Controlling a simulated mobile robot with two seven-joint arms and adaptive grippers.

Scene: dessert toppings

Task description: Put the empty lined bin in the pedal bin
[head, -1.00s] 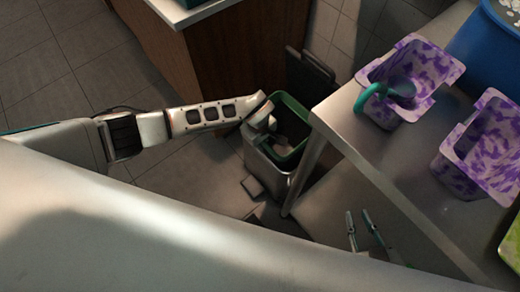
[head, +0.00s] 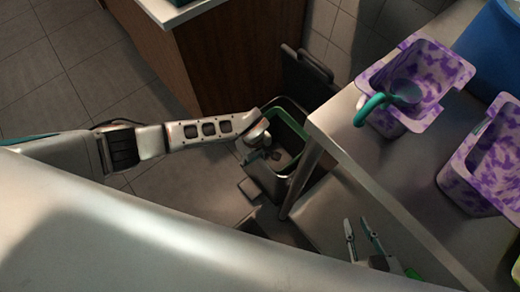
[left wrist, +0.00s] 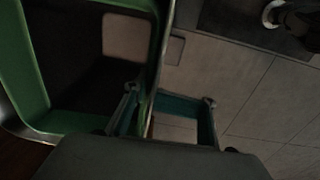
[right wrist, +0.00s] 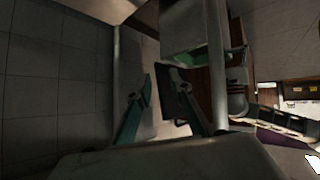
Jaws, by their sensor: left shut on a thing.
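The lined bin (head: 295,129) shows a green rim and a dark inside. It sits within the opening of the grey pedal bin (head: 268,181), its rim near the pedal bin's top edge; how deep it sits I cannot tell. The pedal bin's dark lid (head: 307,75) stands open behind. My left gripper (head: 262,143) is shut on the lined bin's near left rim. In the left wrist view, the lined bin (left wrist: 34,70) fills the left, with the left fingers (left wrist: 169,95) at its wall. My right gripper (head: 361,226) is open and empty; it also shows in the right wrist view (right wrist: 158,85).
A metal table (head: 350,150) stands close right of the pedal bin, its leg beside it. Purple-spotted tubs (head: 432,65) stand on it, one with a teal-handled scoop (head: 375,106). A brown cabinet (head: 235,55) is behind. The tiled floor at left is clear.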

